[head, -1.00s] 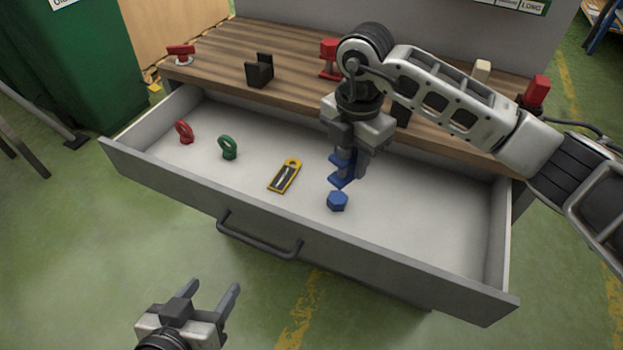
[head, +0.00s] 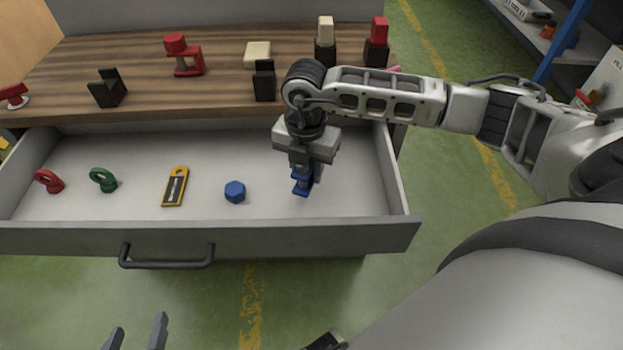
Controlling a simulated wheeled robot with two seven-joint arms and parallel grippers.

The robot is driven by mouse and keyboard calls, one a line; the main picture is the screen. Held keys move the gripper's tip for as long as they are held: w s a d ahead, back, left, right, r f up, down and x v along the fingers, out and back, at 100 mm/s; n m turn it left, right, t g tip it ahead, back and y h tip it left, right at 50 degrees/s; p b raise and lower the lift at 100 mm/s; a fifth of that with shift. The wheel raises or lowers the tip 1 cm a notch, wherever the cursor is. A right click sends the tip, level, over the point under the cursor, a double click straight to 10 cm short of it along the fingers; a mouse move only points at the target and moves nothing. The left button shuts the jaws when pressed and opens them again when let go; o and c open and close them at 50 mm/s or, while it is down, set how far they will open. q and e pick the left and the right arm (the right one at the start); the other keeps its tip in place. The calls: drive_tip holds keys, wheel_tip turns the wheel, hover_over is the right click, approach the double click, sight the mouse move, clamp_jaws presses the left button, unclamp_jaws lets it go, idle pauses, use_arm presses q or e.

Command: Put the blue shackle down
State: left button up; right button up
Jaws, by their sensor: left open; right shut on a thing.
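The blue shackle (head: 302,187) is in my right gripper (head: 304,170), which points down over the right part of the open drawer. The gripper is shut on it, and the fingers hide part of it. The shackle is low, close to the drawer floor; I cannot tell whether it touches. My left gripper (head: 137,335) is at the bottom edge, in front of the drawer, with only its two parted fingertips in view. It is open and empty.
The grey drawer (head: 300,238) holds a red eye part (head: 49,181), a green eye part (head: 103,180), a yellow-black tag (head: 175,186) and a blue hex piece (head: 235,192). Red, black and cream items stand on the wooden bench top (head: 135,60) behind. The drawer's right end is clear.

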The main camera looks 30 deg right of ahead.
sight(312, 177)
drive_tip(key=f, duration=0.2)
drive_tip(key=d+f, duration=0.1)
drive_tip(key=shift+s+f, duration=0.2)
drive_tip(key=shift+f, duration=0.4)
drive_tip(key=shift+f+b, duration=0.2)
drive_tip(key=shift+b, duration=0.2)
drive_tip(key=o, duration=1.1)
drive_tip(key=shift+r, duration=0.15)
